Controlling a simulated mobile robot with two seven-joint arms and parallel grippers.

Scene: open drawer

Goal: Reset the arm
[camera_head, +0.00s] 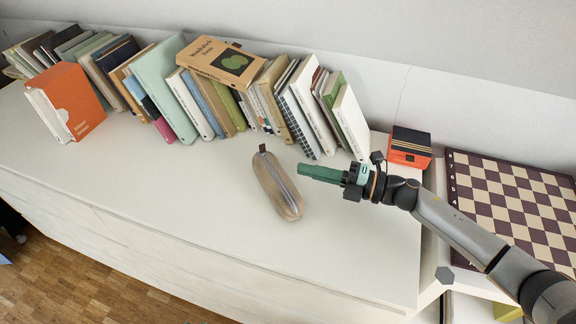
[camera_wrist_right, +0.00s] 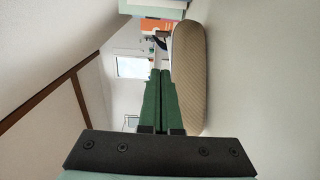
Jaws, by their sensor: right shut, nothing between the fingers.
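My right gripper (camera_head: 322,173) comes in from the right in the head view and points left over the white cabinet top. Its green fingers are shut with nothing between them, and they also show shut in the right wrist view (camera_wrist_right: 160,90). A beige pencil case (camera_head: 277,187) lies on the cabinet top just left of the fingertips, apart from them in the head view. It also shows in the right wrist view (camera_wrist_right: 190,75), to the right of the fingers. My left gripper is not in view.
A long row of leaning books (camera_head: 200,100) lines the back of the white cabinet top (camera_head: 200,215). An orange book (camera_head: 80,100) stands at the left. An orange and black box (camera_head: 410,147) and a chessboard (camera_head: 510,200) are at the right. The front of the top is clear.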

